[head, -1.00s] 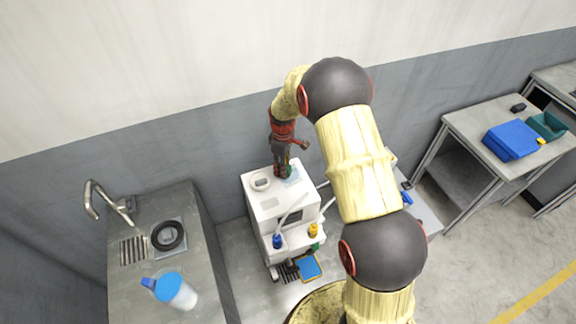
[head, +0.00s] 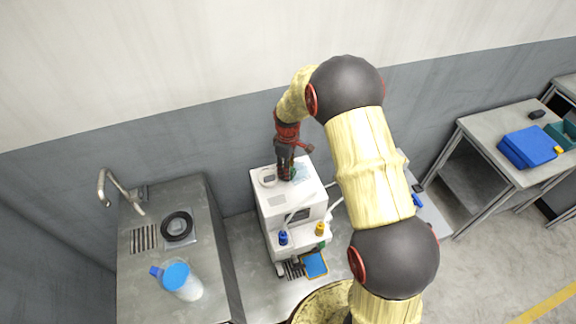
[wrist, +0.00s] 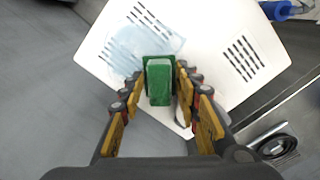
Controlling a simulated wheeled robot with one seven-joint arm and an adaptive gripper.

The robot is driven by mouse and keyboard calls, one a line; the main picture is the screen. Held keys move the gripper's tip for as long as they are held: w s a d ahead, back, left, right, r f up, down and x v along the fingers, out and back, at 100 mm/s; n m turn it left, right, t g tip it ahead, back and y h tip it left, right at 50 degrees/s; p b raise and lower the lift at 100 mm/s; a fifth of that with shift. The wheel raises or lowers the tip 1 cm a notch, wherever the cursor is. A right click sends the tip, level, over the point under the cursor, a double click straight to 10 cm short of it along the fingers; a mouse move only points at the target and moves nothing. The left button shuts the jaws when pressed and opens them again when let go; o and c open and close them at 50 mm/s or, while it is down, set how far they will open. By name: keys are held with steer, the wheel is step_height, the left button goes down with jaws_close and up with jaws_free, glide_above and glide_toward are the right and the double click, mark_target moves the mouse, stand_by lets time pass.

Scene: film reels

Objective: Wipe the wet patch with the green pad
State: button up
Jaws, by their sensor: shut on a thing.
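The green pad (wrist: 160,84) is between the fingers of my gripper (wrist: 163,82), which is shut on it. In the head view my gripper (head: 285,177) is over the top of the white machine (head: 279,200), and only a bit of the green pad (head: 293,174) shows beside the fingers. The wet patch (wrist: 140,46) is a pale blue, see-through area on the white top, next to the pad in the wrist view. It also shows in the head view (head: 303,173), just right of my gripper. I cannot tell whether the pad touches the top.
A steel sink counter with a tap (head: 122,190), a black ring (head: 177,226) and a blue-capped bottle (head: 180,281) stands at left. Blue (head: 283,238) and yellow (head: 320,229) knobs stick out at the machine's front. A table with a blue box (head: 528,147) is at right.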

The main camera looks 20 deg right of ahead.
mark_target(300, 179)
steer(key=shift+s+d, duration=0.15)
steer(key=shift+d, duration=3.1)
steer(key=shift+d+f, duration=0.1)
steer(key=shift+d, duration=1.55)
steer(key=shift+s+a+f, duration=0.1)
steer(key=shift+s+f, duration=0.05)
steer(key=shift+s, duration=0.7)
steer(key=shift+w+a+r+p, duration=0.1)
steer(key=shift+a+r+p, duration=0.1)
steer(key=shift+a, duration=1.45)
steer(key=shift+a+r+p, duration=0.1)
steer(key=shift+a+p, duration=0.1)
steer(key=shift+a, duration=1.45)
steer(key=shift+a+f, duration=0.2)
steer(key=shift+a, duration=1.4)
steer(key=shift+s+a+r, duration=0.1)
steer(key=shift+s, duration=0.75)
steer(key=shift+d+f, duration=0.2)
steer(key=shift+d, duration=1.75)
steer(key=shift+d+r, duration=0.15)
steer(key=shift+d, duration=1.45)
steer(key=shift+d+r, duration=0.1)
steer(key=shift+d, duration=1.45)
